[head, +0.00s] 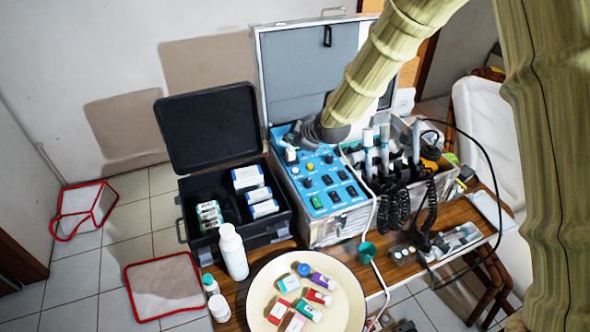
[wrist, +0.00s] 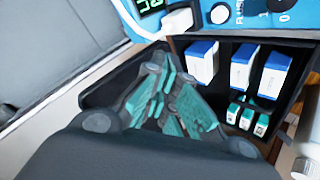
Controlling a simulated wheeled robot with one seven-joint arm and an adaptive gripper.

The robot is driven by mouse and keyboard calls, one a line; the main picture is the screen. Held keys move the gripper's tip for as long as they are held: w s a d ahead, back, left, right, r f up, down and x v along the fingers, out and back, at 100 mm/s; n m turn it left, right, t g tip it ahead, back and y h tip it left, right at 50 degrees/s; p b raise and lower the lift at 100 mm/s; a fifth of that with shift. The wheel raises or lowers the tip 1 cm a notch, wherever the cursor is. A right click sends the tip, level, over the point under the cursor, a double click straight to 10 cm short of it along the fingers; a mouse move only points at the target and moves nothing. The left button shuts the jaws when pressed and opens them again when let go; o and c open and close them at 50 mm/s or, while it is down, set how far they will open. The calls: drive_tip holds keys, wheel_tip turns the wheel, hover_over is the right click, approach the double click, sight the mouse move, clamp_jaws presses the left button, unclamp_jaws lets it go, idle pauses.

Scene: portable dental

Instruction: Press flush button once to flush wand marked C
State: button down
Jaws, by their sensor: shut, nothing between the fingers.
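The blue control panel (head: 322,178) tops the open metal case and carries knobs, dark switches and a green-lit part. Part of the panel shows at the top of the wrist view (wrist: 255,18), with a green display and a dial. Several upright wands (head: 384,148) with dark coiled hoses stand right of the panel; no letter C is legible. My gripper (head: 299,136) is over the rear left of the panel, partly hidden by my arm. In the wrist view its teal-padded fingers (wrist: 180,75) are shut and empty; contact with the panel cannot be told.
An open black case (head: 283,222) with small boxes stands left of the panel. A white bottle (head: 233,252) and a round cream tray (head: 262,318) with small packets are in front. The raised metal lid (head: 300,75) stands behind the panel. A cable loops at the right.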

drive_tip(key=shift+f, duration=0.1)
drive_tip(key=shift+w+f+b, duration=0.15)
drive_tip(key=shift+f+b, duration=2.2)
drive_tip(key=shift+f, duration=2)
drive_tip(key=shift+f+b, duration=0.3)
drive_tip(key=shift+f, duration=0.15)
drive_tip(key=shift+f+b, duration=0.3)
drive_tip(key=shift+f, duration=0.15)
drive_tip(key=shift+r, duration=0.1)
drive_tip(key=shift+r+p, duration=0.5)
drive_tip(key=shift+r, duration=0.3)
drive_tip(key=shift+r, duration=0.1)
drive_tip(key=shift+r+p, duration=1.35)
drive_tip(key=shift+r, duration=1.05)
